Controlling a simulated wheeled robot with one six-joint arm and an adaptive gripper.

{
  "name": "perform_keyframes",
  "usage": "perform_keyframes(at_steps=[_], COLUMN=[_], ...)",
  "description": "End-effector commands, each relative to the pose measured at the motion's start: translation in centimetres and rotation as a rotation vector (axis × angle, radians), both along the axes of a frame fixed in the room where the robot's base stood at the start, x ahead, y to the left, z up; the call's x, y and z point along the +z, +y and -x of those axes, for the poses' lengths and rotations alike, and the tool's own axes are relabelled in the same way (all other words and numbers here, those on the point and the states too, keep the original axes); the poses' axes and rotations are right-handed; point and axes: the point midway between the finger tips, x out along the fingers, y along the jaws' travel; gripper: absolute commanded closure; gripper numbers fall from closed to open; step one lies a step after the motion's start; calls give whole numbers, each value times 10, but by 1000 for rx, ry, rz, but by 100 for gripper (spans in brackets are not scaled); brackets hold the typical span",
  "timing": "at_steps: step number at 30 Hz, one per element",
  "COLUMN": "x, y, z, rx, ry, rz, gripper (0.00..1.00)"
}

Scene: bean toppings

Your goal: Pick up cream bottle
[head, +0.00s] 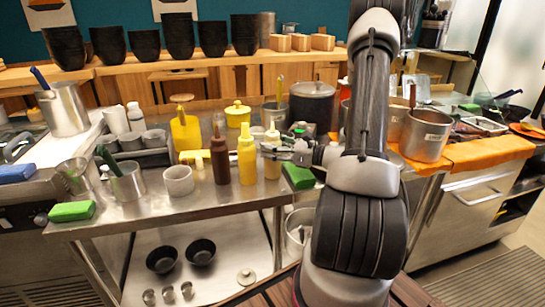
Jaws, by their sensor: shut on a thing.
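The cream bottle (272,163), a pale squeeze bottle with a pointed tip, is upright near the right end of the steel table in the head view. My gripper (279,152) reaches it from the right and is shut on it at its upper part. The fingers are small and partly hidden against the bottle. I cannot tell whether the bottle's base touches the table.
A yellow bottle (247,160) stands close to the left of the cream bottle, with a brown bottle (220,162) beyond it.

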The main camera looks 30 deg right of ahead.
Motion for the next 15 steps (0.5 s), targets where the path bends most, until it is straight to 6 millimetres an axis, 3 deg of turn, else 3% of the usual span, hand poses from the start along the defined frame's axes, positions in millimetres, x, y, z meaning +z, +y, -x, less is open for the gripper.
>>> perform_keyframes(at_steps=[8,15], x=[2,28], y=[0,0], z=[0,0], rx=[0,0], ry=[-1,-4], rz=[1,3], gripper=[62,62])
